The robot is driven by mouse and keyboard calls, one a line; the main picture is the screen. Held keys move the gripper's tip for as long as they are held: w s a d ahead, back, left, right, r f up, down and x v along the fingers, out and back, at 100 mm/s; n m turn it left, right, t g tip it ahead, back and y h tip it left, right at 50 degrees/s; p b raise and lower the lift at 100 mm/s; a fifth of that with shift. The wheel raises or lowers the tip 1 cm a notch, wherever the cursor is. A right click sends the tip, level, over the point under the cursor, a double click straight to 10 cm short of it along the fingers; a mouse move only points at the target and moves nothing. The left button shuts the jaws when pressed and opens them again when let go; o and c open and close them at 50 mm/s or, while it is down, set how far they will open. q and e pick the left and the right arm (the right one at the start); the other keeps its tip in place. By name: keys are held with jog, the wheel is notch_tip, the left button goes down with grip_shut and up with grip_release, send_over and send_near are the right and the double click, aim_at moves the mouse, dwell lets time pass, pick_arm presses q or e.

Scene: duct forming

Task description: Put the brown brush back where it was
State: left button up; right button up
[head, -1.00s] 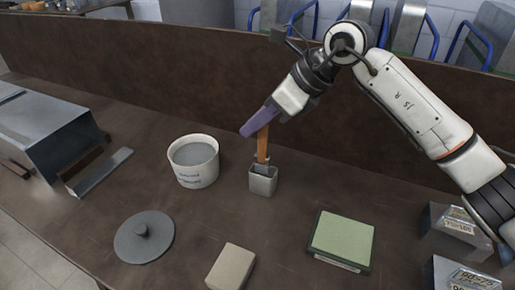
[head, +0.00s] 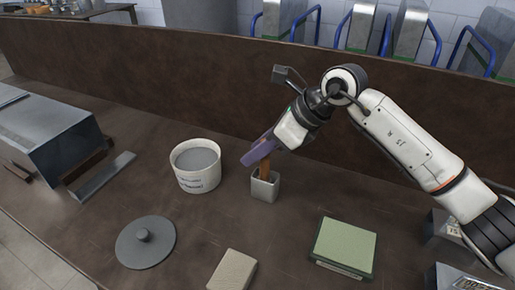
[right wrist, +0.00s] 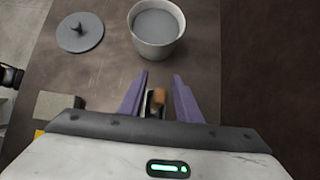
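The brown brush (head: 265,170) stands in the small grey square holder (head: 265,187), with its brown handle sticking up out of it. Its lower end is hidden inside the holder. My right gripper (head: 260,150), with purple fingers, is low over the holder at the handle's upper part. In the right wrist view, the brush handle (right wrist: 158,97) lies between the two fingers (right wrist: 160,80), with a gap visible on each side, so the gripper looks open around it. My left gripper is not in view.
A white bucket (head: 197,180) with grey contents stands just left of the holder. A round grey lid (head: 145,242), a beige block (head: 232,271) and a green pad (head: 344,246) lie nearer. Metal ducts (head: 50,135) are at the left. A brown panel (head: 180,80) rises behind.

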jog(key=shift+r, duration=0.1)
jog(key=v, duration=1.2)
dwell(1.2)
